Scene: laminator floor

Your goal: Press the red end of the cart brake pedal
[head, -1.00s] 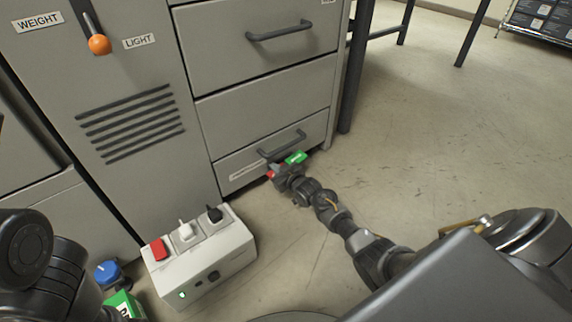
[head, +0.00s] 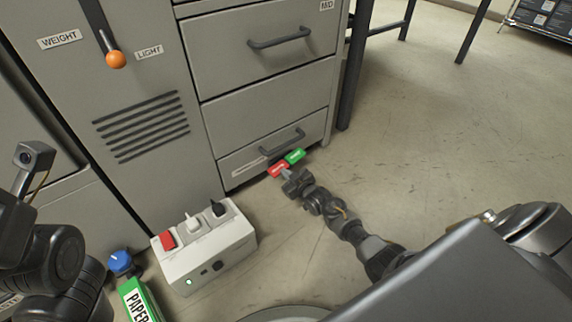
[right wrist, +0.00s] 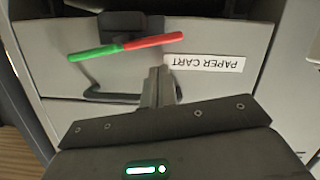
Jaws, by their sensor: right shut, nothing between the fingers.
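The cart brake pedal is a short bar with a red end (head: 279,170) and a green end (head: 295,156), low at the front of the grey cabinet. In the right wrist view, the red end (right wrist: 153,41) is beside the "PAPER CART" label and the green end (right wrist: 95,53) is to its left. My right gripper (head: 287,175) is shut and empty, just in front of the red end. In the right wrist view its fingertips (right wrist: 158,73) show below the red end, with a visible gap. My left arm is at the left edge; its fingers are not visible.
A drawer handle (head: 282,141) is just above the pedal. A white switch box (head: 215,262) stands on the floor to the left, beside a green paper box (head: 140,302) and a blue knob (head: 120,261). Open floor lies to the right, past a dark table leg (head: 354,75).

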